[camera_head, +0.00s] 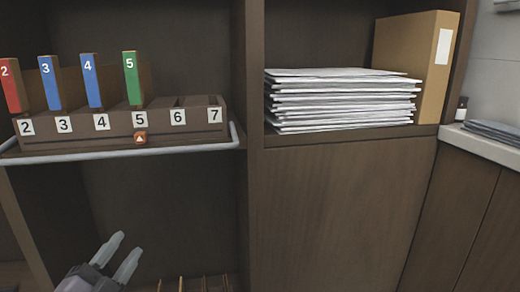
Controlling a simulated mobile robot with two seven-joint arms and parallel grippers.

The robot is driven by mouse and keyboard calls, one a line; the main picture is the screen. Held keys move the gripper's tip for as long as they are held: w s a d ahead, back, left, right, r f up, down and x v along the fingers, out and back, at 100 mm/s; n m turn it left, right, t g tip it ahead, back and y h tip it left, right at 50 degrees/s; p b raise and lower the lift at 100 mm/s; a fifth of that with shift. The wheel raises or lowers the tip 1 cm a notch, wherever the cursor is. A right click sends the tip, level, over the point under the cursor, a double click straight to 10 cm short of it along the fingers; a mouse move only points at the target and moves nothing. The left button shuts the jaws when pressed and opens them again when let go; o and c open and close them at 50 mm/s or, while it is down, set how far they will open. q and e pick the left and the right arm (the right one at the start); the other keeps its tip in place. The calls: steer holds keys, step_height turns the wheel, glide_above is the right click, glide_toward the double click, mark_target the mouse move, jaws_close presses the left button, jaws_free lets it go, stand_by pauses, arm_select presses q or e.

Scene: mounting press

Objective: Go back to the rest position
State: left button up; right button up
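My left gripper (118,253) is at the bottom left of the head view, below the shelf with the slotted holder. Its two pale fingers are apart with nothing between them, and it touches nothing that I can see. My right gripper is not in view. The wooden holder (88,141) has slots labelled 2 to 7. A red binder (9,86) marked 2, a blue one (49,84) marked 3, a blue one (91,82) marked 4 and a green one (132,78) marked 5 stand upright in it. Slots 6 and 7 look empty.
A pale rail (190,147) runs along the shelf's front edge above my gripper. A paper stack (340,100) and a tan box file (415,62) stand on the right shelf. A counter (482,145) is at far right. Thin upright dividers (205,284) show at the bottom.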

arm_select(q)
steer(key=s+d+f+n+g+h, duration=0.5)
steer(key=s+d+f+n+g, duration=0.45)
steer(key=s+d+f, duration=0.65)
steer(key=a+r+y+p, duration=0.2)
steer(key=r+p, duration=0.3)
steer(key=p, duration=0.5)
steer(key=s+a+r+n+y+p, duration=0.1)
steer(key=a+r+p, duration=0.4)
steer(key=p, duration=0.6)
steer(key=s+a+r+y+p, duration=0.1)
steer(key=a+r+y+p, duration=0.1)
steer(key=r+p, duration=0.4)
steer(key=a+p, duration=0.1)
steer(key=p, duration=0.4)
steer(key=shift+a+r+y, duration=0.25)
steer(key=shift+r+y, duration=0.05)
steer(key=shift+r, duration=0.1)
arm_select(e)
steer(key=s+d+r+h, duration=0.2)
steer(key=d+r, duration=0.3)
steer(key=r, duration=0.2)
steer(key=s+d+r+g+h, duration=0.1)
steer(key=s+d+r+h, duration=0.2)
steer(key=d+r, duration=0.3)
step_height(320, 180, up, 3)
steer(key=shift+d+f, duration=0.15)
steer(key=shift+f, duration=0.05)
arm_select(q)
steer(key=shift+n, duration=0.25)
